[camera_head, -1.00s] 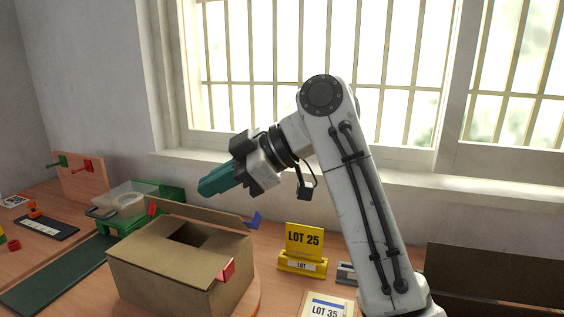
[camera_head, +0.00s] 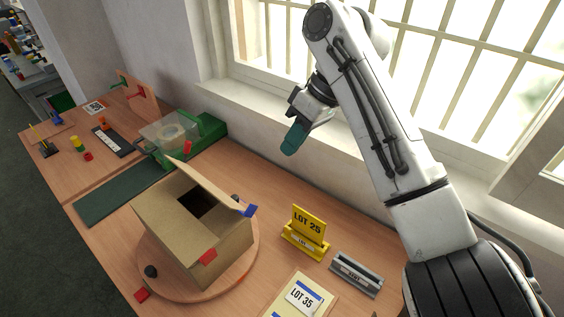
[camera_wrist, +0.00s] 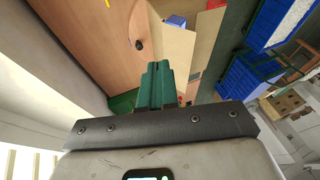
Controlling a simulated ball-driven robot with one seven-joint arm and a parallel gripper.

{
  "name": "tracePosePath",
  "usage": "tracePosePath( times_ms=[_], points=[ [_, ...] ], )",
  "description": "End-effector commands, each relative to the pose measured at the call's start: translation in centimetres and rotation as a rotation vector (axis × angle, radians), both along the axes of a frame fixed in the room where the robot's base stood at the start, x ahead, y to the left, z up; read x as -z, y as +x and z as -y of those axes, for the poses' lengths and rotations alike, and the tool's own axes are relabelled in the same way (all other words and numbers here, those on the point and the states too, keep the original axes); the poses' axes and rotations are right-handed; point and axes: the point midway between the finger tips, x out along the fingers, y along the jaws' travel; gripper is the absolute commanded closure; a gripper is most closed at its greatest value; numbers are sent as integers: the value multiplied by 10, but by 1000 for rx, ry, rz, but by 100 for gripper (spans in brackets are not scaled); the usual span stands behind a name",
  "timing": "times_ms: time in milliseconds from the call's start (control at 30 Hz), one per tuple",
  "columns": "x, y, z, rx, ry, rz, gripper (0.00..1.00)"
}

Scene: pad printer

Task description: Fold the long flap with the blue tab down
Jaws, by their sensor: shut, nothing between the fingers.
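The open cardboard box (camera_head: 170,232) sits on a round wooden turntable (camera_head: 247,262). Its long far-side flap (camera_head: 208,184) stands up at a tilt, with the blue tab (camera_head: 248,210) at its right end. A dark opening shows in front of this flap. A red tab (camera_head: 207,257) is on the box's near right side. My gripper (camera_head: 291,141), with teal fingers, is shut and empty. It is raised behind and right of the box, on the window side, apart from the flap. In the wrist view the shut fingers (camera_wrist: 157,85) overlap the cardboard (camera_wrist: 176,52); the blue tab (camera_wrist: 176,20) shows beyond.
A yellow LOT 25 stand (camera_head: 308,228) and a grey holder (camera_head: 355,272) stand right of the box. A LOT 35 card (camera_head: 302,296) lies in front. A green machine (camera_head: 202,132) with a clear cover stands behind left. The window sill (camera_head: 240,95) bounds the back.

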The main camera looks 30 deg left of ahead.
Motion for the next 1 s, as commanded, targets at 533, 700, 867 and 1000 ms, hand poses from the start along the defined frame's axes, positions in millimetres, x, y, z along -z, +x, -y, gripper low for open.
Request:
tracePosePath(
  times_ms=[533,700,867,1000],
  points=[
    [78,-26,-30,-1,-4,-3,100],
    [96,-43,-36,-2,0,-2,100],
    [107,-56,-37,0,0,-1,100],
    [111,-61,-37,-1,-1,0,100]
  ],
)
